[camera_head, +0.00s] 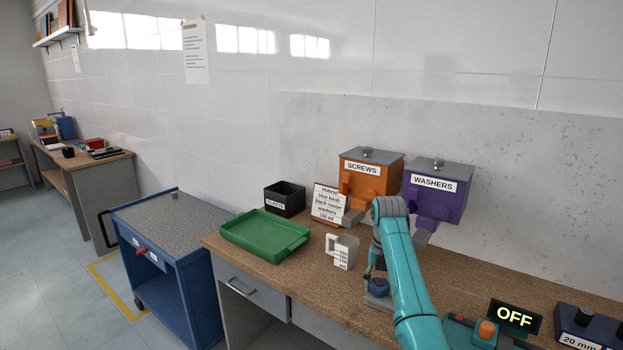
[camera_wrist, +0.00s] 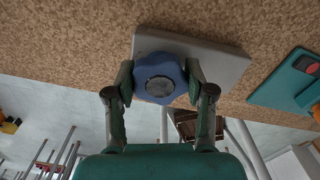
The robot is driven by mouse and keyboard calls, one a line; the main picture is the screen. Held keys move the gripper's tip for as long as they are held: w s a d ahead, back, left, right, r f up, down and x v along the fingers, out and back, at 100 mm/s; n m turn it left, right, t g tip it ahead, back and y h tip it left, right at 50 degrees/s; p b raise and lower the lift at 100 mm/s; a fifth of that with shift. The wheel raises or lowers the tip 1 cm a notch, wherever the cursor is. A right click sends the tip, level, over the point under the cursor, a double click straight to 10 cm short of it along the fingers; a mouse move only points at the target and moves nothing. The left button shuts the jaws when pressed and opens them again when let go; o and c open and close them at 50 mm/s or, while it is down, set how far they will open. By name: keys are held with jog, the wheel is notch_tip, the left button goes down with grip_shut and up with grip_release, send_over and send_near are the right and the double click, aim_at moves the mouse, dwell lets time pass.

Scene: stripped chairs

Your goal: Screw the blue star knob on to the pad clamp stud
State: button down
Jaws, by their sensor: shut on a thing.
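My gripper (camera_wrist: 158,82) is shut on the blue star knob (camera_wrist: 157,69), with one finger on each side of it. The knob has a round grey centre that faces the wrist camera. It sits over a light grey plate (camera_wrist: 222,62), which looks like the base of the pad clamp, on the brown bench top. The stud is hidden, so I cannot tell how far the knob sits on it. In the head view my arm comes down over the bench, and the blue knob (camera_head: 377,285) shows low beside it, partly covered.
To the left are a white measuring jug (camera_head: 342,251), a card (camera_head: 328,202), a green tray (camera_head: 265,237) and a black bin (camera_head: 285,198). Orange screws (camera_head: 366,180) and purple washers (camera_head: 436,196) dispensers hang behind my arm. A display reading OFF (camera_head: 514,317) stands at the right.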

jog(key=shift+f, duration=0.1)
dwell(0.3)
jog(key=m, duration=0.5)
jog(key=shift+m, duration=0.3)
grip_release()
jog(key=shift+r, duration=1.75)
